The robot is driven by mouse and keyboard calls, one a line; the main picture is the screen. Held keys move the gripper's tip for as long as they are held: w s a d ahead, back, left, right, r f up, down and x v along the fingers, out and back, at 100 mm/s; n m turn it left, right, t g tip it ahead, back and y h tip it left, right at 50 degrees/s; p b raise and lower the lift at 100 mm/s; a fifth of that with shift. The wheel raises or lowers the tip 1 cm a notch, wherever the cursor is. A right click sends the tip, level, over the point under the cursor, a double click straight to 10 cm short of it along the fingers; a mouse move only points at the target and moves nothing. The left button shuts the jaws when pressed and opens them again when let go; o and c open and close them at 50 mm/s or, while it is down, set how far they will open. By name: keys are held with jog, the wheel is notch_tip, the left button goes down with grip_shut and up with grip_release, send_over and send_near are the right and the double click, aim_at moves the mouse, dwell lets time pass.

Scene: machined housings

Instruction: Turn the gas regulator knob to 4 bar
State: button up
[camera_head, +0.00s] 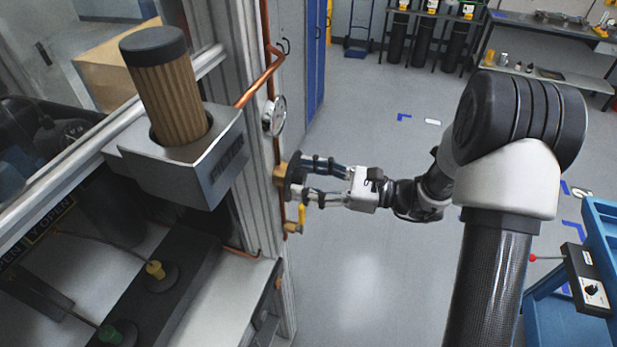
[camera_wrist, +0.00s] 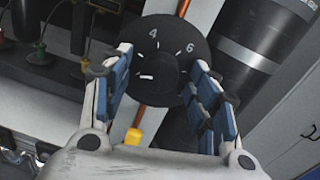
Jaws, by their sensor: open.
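The regulator knob (camera_head: 294,178) is a black round part on the copper gas line at the machine's side post. In the wrist view the knob (camera_wrist: 160,66) sits in a black dial with white ticks and the numerals 4 and 6; a short white mark lies left of its middle. My gripper (camera_head: 311,181) reaches it from the right, fingertips close to the dial. In the wrist view its blue-padded fingers (camera_wrist: 164,68) are spread wide, one on each side of the knob, with gaps visible. Whether a fingertip touches the dial, I cannot tell.
A round pressure gauge (camera_head: 275,116) is on the line above the knob. A yellow valve lever (camera_head: 302,216) hangs just below my fingers. A grey bracket holding a ribbed filter (camera_head: 170,95) juts out at left. A blue cart (camera_head: 600,235) stands right; the floor between is open.

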jog(key=c, duration=1.1)
